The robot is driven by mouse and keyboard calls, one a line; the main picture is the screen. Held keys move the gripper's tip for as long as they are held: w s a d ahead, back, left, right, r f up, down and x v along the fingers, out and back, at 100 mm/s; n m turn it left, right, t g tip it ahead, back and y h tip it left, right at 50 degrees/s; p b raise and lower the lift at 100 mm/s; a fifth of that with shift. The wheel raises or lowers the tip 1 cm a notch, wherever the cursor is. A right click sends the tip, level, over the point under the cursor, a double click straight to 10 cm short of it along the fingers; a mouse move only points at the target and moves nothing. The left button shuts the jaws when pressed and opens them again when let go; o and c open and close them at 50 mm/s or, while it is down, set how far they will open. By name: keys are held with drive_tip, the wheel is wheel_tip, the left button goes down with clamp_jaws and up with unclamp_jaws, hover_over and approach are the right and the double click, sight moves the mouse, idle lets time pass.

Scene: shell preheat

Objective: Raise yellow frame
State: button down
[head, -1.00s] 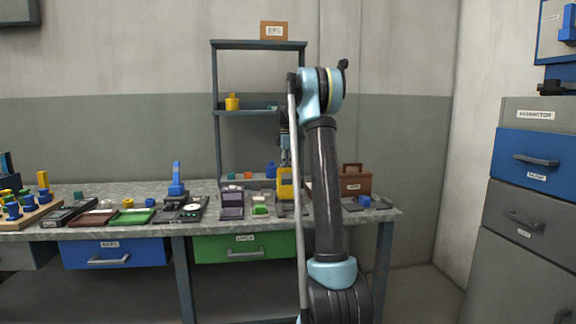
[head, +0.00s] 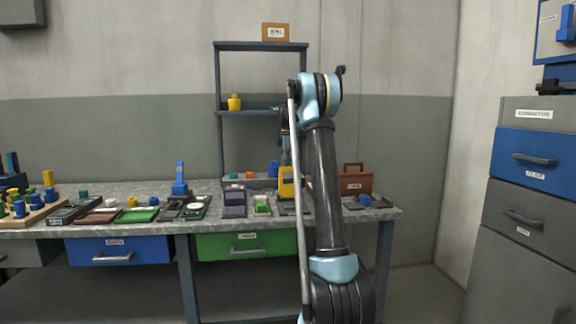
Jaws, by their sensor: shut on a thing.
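The yellow frame (head: 286,184) stands upright on a dark base (head: 288,209) on the workbench, right of the middle. My gripper (head: 286,161) is directly above it, pointing down, and is shut on its top. The gripper is small in this view and its fingers are partly hidden behind my own arm. I cannot tell whether the frame's lower edge touches the base.
A brown box (head: 356,181) with a handle and a grey tray (head: 372,204) with a blue piece stand to the right. A green block (head: 263,206) and a dark device (head: 234,203) are to the left. A shelf (head: 262,113) rises behind.

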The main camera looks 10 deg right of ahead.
drive_tip(key=c, duration=1.8)
unclamp_jaws()
drive_tip(key=shift+w+f, duration=0.3)
drive_tip(key=shift+f, duration=0.05)
drive_tip(key=shift+c, duration=0.2)
drive_tip(key=shift+o, duration=0.8)
drive_tip(key=shift+w+f, duration=0.45)
drive_tip(key=o, duration=0.5)
drive_tip(key=shift+w+f, duration=0.4)
drive_tip(key=shift+c, duration=0.2)
drive_tip(key=shift+s+r, duration=0.6)
drive_tip(key=shift+r, duration=0.05)
drive_tip(key=c, duration=0.5)
drive_tip(key=shift+o, duration=0.2)
wheel_tip(320, 180, up, 12)
drive_tip(key=shift+s, duration=0.15)
